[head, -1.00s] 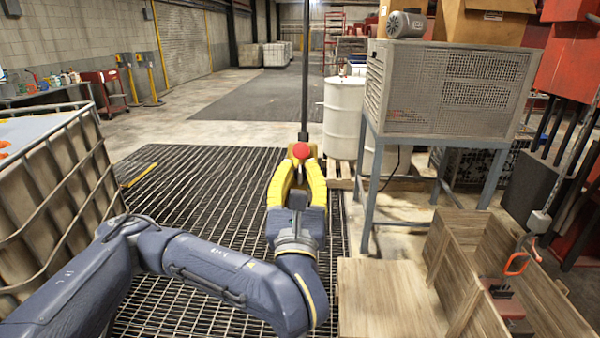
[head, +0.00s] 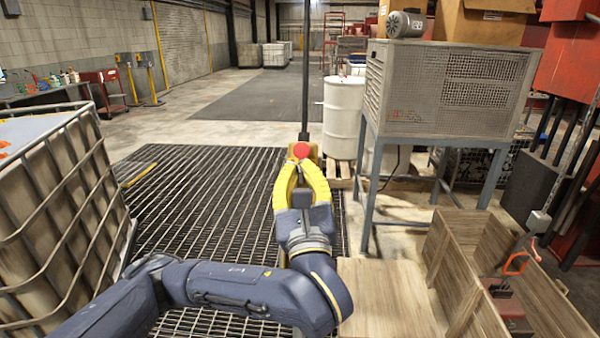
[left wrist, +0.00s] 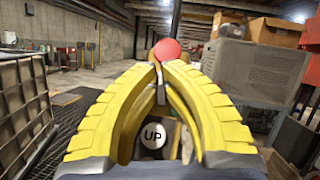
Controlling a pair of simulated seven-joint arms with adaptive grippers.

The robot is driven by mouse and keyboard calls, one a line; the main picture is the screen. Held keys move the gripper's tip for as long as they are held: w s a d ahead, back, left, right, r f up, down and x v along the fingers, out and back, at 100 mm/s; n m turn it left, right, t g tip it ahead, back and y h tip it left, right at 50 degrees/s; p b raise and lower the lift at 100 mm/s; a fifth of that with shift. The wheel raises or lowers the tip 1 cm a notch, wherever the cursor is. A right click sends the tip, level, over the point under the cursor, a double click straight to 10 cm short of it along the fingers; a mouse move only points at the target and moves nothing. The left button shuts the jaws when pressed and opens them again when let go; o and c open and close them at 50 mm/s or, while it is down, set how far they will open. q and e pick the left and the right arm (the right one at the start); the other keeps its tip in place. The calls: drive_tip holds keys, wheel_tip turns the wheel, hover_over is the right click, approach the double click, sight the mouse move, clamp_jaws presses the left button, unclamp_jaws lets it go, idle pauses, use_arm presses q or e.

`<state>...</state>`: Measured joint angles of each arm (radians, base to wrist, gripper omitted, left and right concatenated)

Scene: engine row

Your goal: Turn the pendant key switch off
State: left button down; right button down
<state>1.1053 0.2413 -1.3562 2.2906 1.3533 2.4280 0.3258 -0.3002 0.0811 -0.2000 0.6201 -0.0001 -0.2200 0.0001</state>
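The yellow pendant (head: 314,152) hangs on a dark vertical cable in the head view, mostly hidden behind my left gripper. Its round red button (head: 301,150) shows just above the fingertips, and also in the left wrist view (left wrist: 166,50). My left gripper (head: 300,168) has yellow fingers that meet at the pendant's front, just below the red button. In the left wrist view a thin grey piece, seemingly the key switch (left wrist: 160,85), sits between the fingertips. A white button marked UP (left wrist: 153,136) shows between the fingers. The key's exact angle is hidden. My right gripper is not in view.
A caged tote (head: 60,210) stands at left. A grey mesh-sided unit on a stand (head: 450,90) and a white drum (head: 343,115) are at right. A wooden crate (head: 390,300) is at lower right. Floor grating (head: 200,200) lies beneath the pendant.

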use_arm(q)
drive_tip(key=shift+a+n+g+y, duration=0.1)
drive_tip(key=shift+n+g+y, duration=0.4)
drive_tip(key=shift+n+y, duration=0.7)
drive_tip(key=shift+a+n+g+y, duration=0.1)
drive_tip(key=shift+n+g+y, duration=0.4)
drive_tip(key=shift+n+y, duration=0.7)
drive_tip(key=shift+r+n, duration=0.1)
drive_tip(key=shift+n, duration=0.3)
drive_tip(key=c, duration=1.5)
unclamp_jaws()
drive_tip(key=shift+h, duration=0.3)
drive_tip(key=shift+v, duration=6.05)
drive_tip(key=shift+d, duration=0.1)
